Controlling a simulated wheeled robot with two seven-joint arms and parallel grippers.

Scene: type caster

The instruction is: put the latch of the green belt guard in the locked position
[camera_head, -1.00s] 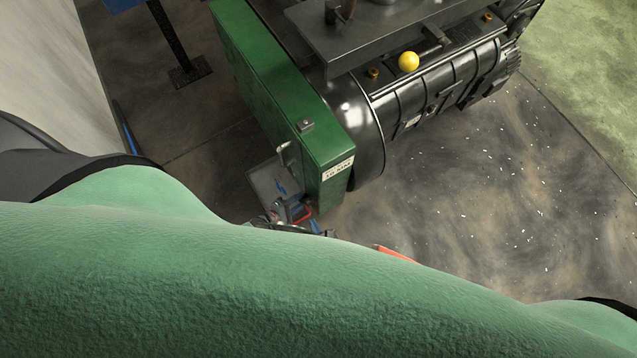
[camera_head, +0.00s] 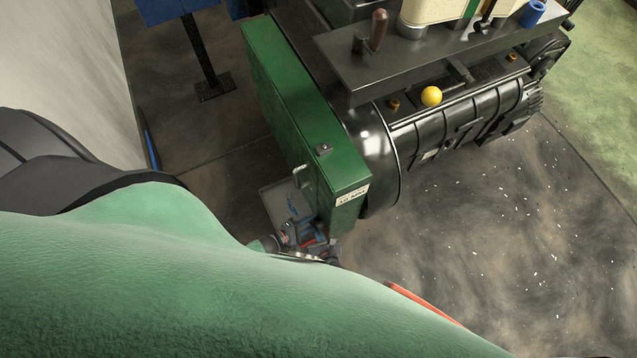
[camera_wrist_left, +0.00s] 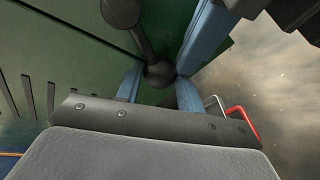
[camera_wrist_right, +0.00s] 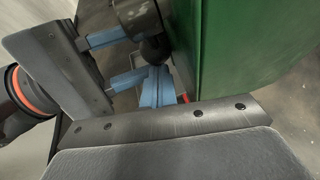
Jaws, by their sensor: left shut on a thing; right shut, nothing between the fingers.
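The green belt guard (camera_head: 305,120) is a tall box at the machine's end, and it also shows in the right wrist view (camera_wrist_right: 240,50). Its latch (camera_wrist_left: 140,35) is a dark lever with ball ends in the left wrist view. My left gripper (camera_wrist_left: 160,88) is shut on the latch's near ball, one blue finger on each side. The right wrist view shows part of the dark latch (camera_wrist_right: 154,48) beside the guard. My right gripper (camera_wrist_right: 156,88) is shut and empty, close to the left fingers. In the head view, both grippers are small and partly hidden behind my body.
The black motor (camera_head: 450,130) adjoins the guard, under a grey plate (camera_head: 420,55). A yellow ball (camera_head: 431,96) sits above the motor. A blue stand (camera_head: 205,60) is at the back left. The floor (camera_head: 500,230) right of the guard is open.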

